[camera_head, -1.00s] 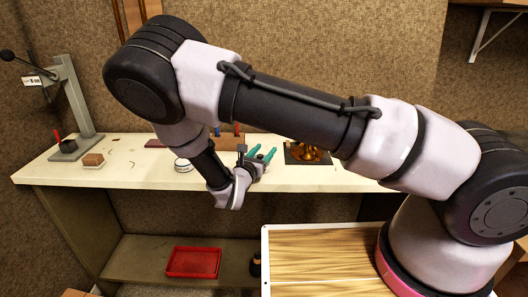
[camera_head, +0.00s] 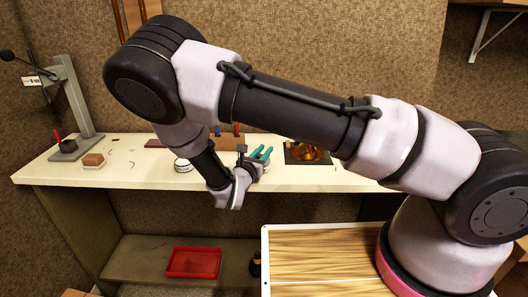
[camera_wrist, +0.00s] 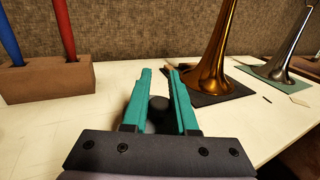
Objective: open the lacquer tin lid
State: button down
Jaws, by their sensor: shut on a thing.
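My gripper (camera_head: 264,151) is over the middle of the bench, its teal fingers pointing away from the camera. It also shows in the wrist view (camera_wrist: 161,70), its fingers shut on a small dark rounded knob (camera_wrist: 158,104) low between them. The knob appears to be the tin lid's knob. A pale rounded body, likely the lacquer tin (camera_head: 265,166), shows just below the fingers in the head view, mostly hidden by my gripper. I cannot see the lid's edge or whether it is apart from the tin.
A white round labelled container (camera_head: 183,165) stands left of my wrist. A brown block with coloured rods (camera_wrist: 48,82) stands at the back. A brass bell (camera_wrist: 212,70) on a dark mat is to the right, with a silver bell (camera_wrist: 287,55) farther right. A red tray (camera_head: 194,262) lies below.

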jog(key=shift+w+r+g, duration=0.1)
jog(key=shift+g, duration=0.2)
dwell(0.8)
jog(key=g, duration=0.2)
jog(key=w+n+g+y, duration=0.1)
jog(key=shift+r, duration=0.25)
jog(key=g, duration=0.1)
jog(key=w+n+g, duration=0.1)
jog(key=g, duration=0.1)
jog(key=w+g+y, duration=0.1)
jog(key=g, duration=0.1)
jog(key=shift+n, duration=0.3)
jog(key=g, duration=0.1)
jog(key=w+g, duration=0.1)
jog(key=g, duration=0.1)
jog(key=f+n+g, duration=0.1)
jog(key=g, duration=0.1)
jog(key=shift+w+y, duration=0.15)
jog(key=shift+y, duration=0.25)
jog(key=shift+w+f+n+g, duration=0.1)
jog(key=shift+f+n+g, duration=0.1)
jog(key=shift+g, duration=0.4)
jog(key=shift+w+f+n+g, duration=0.1)
jog(key=shift+n+g, duration=0.1)
jog(key=shift+g, duration=0.4)
jog(key=c, duration=0.7)
grip_release()
